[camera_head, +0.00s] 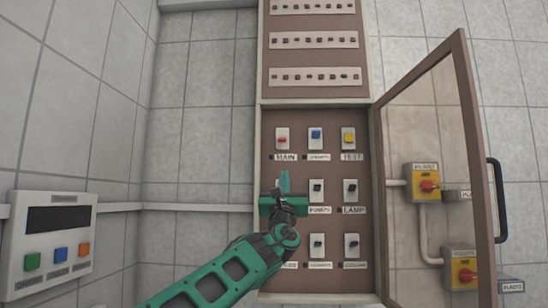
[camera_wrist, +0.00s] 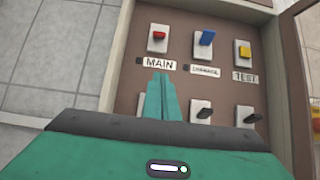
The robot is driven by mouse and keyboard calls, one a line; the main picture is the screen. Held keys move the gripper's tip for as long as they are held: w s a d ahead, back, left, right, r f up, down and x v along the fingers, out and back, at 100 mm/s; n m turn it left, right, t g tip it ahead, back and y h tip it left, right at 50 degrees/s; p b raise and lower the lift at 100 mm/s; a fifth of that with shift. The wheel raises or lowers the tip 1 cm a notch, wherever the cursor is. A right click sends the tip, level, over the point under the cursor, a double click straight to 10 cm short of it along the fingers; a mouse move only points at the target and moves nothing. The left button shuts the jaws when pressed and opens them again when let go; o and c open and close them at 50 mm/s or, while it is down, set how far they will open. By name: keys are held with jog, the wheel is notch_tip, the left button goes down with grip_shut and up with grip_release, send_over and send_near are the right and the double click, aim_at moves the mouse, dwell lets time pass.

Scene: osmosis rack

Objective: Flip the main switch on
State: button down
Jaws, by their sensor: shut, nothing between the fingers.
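The main switch (camera_head: 282,140) is a red switch on a pale plate at the top left of the open panel, with a "MAIN" label (camera_head: 286,157) below it. It also shows in the wrist view (camera_wrist: 158,37), above its label (camera_wrist: 159,64). My gripper (camera_head: 284,178) is shut and empty, its green fingers pointing up just below the label in the head view. In the wrist view the shut fingertips (camera_wrist: 161,78) lie just below the "MAIN" label. They appear apart from the red switch; the distance to the panel is hard to tell. My gripper hides the switch in the row below.
A blue switch (camera_head: 316,135) and a yellow switch (camera_head: 348,138) sit right of the main switch. Black switches (camera_head: 317,188) fill the rows below. The cabinet's glazed door (camera_head: 470,120) stands open at right. A box with coloured buttons (camera_head: 52,240) is on the left wall.

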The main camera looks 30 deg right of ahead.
aim_at(282, 140)
jog(key=x, duration=0.6)
jog(key=a+x, duration=0.1)
jog(key=x, duration=0.3)
jog(key=shift+w+r, duration=0.15)
jog(key=shift+w, duration=0.25)
jog(key=shift+s+a+r, duration=0.25)
jog(key=shift+s+r, duration=0.05)
jog(key=shift+r, duration=0.3)
jog(key=shift+s+a+r, duration=0.2)
jog(key=shift+s+r, duration=0.05)
jog(key=shift+r, duration=0.4)
jog(key=shift+s+a+r, duration=0.1)
jog(key=shift+s+r, duration=0.1)
jog(key=shift+r, duration=0.2)
jog(key=shift+s+r, duration=0.1)
